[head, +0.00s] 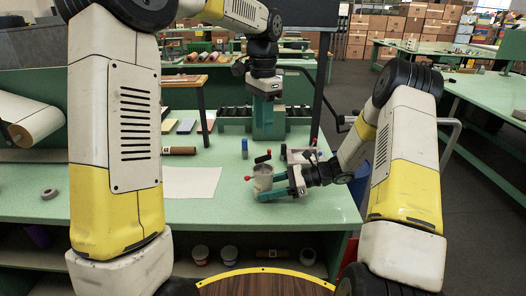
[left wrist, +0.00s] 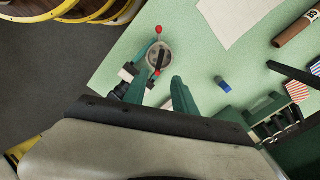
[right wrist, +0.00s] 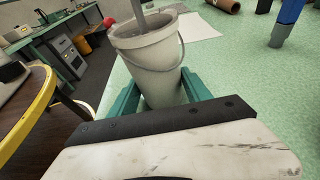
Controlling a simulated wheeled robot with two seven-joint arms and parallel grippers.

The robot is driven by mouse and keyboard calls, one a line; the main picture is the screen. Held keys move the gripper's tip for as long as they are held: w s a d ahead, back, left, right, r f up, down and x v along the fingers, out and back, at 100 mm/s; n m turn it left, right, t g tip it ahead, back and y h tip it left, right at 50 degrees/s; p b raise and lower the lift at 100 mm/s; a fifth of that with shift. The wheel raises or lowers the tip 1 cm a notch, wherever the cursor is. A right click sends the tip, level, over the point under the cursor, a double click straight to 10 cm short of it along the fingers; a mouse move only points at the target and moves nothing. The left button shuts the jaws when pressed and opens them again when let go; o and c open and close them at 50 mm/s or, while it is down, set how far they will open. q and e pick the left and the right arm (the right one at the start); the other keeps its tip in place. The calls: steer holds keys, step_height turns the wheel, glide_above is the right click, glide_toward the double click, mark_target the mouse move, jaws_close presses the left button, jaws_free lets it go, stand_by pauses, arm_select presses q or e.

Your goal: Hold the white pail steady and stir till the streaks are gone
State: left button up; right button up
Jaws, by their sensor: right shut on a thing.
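The white pail (head: 263,181) stands on the green bench; its rim, wire handle and wall show close up in the right wrist view (right wrist: 150,55). My right gripper (head: 283,188) is shut on the pail's side wall. A grey stick (right wrist: 138,12) rises out of the pail. My left gripper (head: 268,120) points down, above and beyond the pail. Its fingers (left wrist: 160,92) are apart with nothing between them.
A tape ring (head: 49,193) lies far left. Several tubs (head: 200,254) sit on the shelf below.

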mark_target(263, 156)
arm_select(q)
steer(key=shift+r, duration=0.1)
step_height(263, 156, down, 12)
stand_by(0.7)
jaws_close()
